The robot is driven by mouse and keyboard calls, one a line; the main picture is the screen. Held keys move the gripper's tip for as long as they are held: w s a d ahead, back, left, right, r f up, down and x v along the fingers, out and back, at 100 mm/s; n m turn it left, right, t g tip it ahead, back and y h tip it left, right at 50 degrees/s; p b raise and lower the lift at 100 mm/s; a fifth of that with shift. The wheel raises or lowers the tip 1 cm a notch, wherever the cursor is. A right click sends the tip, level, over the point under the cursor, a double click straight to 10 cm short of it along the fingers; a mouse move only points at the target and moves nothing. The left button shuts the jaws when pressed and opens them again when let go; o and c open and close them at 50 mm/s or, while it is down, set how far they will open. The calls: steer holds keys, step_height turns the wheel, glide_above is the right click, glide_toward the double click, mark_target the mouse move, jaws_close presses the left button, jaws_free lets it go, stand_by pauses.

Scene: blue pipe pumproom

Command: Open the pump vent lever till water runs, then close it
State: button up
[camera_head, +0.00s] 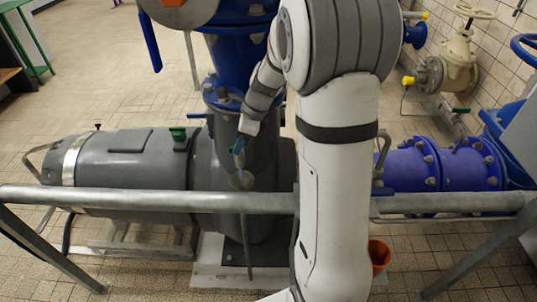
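The grey pump (140,168) lies on its side behind a metal rail, with a blue flanged pipe (237,60) rising from its right end. My gripper (240,144) is at the front of the pump's upright grey casing, just below that flange. A small bluish part (237,147), perhaps the vent lever, shows at the fingertips. Its angle is too small to read, and I cannot tell whether the fingers grip it. A thin line (247,235) runs down the casing below; I cannot tell if it is water or a tube.
A galvanized rail (150,199) crosses in front of the pump. An orange bucket (379,255) stands on the floor right of my arm. Blue pipes (440,163) and a cream valve (458,62) are at right.

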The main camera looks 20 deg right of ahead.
steer(key=a+p+v, duration=0.1)
steer(key=p+v, duration=0.1)
steer(key=v, duration=0.7)
steer(key=s+a+r+n+h+p, duration=0.1)
steer(key=s+r+n+p, duration=0.3)
steer(key=s+n, duration=0.7)
steer(key=s+a+r+n+h+p, duration=0.1)
steer(key=s+r+n+h+p, duration=0.2)
steer(key=s+n, duration=0.8)
steer(key=shift+a+r+n+t+p, duration=0.35)
steer(key=shift+r+p, duration=0.8)
steer(key=shift+r, duration=0.45)
steer(key=shift+o, duration=0.4)
